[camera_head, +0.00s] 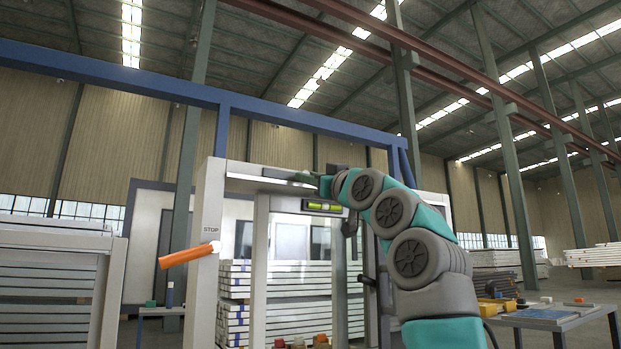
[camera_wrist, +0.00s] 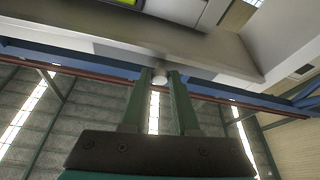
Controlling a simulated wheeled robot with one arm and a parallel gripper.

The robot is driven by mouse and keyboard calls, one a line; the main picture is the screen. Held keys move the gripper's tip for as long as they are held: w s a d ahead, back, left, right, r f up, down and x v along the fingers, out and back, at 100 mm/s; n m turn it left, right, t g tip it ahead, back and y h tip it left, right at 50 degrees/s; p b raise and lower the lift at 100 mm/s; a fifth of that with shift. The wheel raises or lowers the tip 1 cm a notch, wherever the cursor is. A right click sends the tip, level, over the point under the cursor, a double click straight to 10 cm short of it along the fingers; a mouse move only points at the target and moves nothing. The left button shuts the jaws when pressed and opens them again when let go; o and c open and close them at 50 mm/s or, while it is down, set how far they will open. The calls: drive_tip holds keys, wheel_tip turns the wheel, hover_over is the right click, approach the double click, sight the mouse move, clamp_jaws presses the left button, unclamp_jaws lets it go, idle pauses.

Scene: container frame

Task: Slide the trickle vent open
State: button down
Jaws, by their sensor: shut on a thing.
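The trickle vent (camera_head: 255,171) looks like a grey strip along the white frame's top beam. In the wrist view a long grey strip (camera_wrist: 110,38) crosses above my fingers, with a small pale round knob (camera_wrist: 159,77) at its lower edge. My gripper (camera_wrist: 160,82) has its two green fingers closed on this knob, one on each side. In the head view my gripper (camera_head: 304,180) reaches left to the top beam, and the knob is hidden there. I cannot tell how far the vent's slide is open.
A spirit level with a yellow-green vial (camera_head: 324,207) sits just below the top beam, close to my wrist. An orange cylinder (camera_head: 189,254) sticks out from the left post (camera_head: 205,290). A table (camera_head: 550,317) with tools stands at the right.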

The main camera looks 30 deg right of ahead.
idle(0.4)
drive_tip(key=shift+d+r+p, duration=0.15)
drive_tip(key=shift+d+p, duration=1.15)
drive_tip(key=shift+d, duration=0.85)
drive_tip(key=c, duration=0.7)
unclamp_jaws()
drive_tip(key=shift+d, duration=0.15)
drive_tip(key=shift+w, duration=0.1)
